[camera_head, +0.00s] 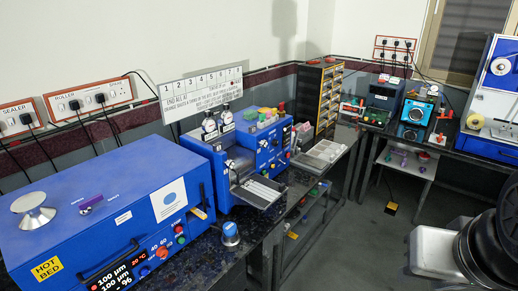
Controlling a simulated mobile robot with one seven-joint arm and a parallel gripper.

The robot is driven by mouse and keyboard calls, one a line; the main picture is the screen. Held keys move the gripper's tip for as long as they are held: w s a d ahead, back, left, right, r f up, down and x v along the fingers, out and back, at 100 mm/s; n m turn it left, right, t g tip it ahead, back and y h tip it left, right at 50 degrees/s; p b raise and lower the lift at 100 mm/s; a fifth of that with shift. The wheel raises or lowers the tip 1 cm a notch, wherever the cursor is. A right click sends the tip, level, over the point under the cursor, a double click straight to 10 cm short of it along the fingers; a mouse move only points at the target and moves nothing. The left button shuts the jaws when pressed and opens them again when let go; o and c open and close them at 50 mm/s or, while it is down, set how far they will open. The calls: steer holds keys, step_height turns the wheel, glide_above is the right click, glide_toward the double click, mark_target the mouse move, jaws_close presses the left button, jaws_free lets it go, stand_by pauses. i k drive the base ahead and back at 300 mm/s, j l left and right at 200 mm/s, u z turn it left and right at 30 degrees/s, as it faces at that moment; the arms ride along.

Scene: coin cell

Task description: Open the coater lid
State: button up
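The coater is most likely the large blue box (172,222) with a yellow HOT BED label (47,269) on the dark bench at the left. Its blue lid (130,190) lies flat and looks shut. A dark bar handle (110,262) runs along the front edge, above a lit display (118,276). Grey and black parts of my own body are at the lower right.
A blue roller machine (236,172) stands close to the right of the box. A small blue-topped knob (230,233) is on the bench (262,226) by its front corner. More equipment lines the far bench. The grey floor (367,243) in the middle is mostly clear.

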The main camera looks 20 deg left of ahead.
mark_target(146, 183)
steer(key=u, duration=1.8)
steer(key=i+j+u, duration=0.2)
steer(key=i, duration=0.5)
steer(key=i+l+z, duration=0.2)
steer(key=k+j, duration=0.1)
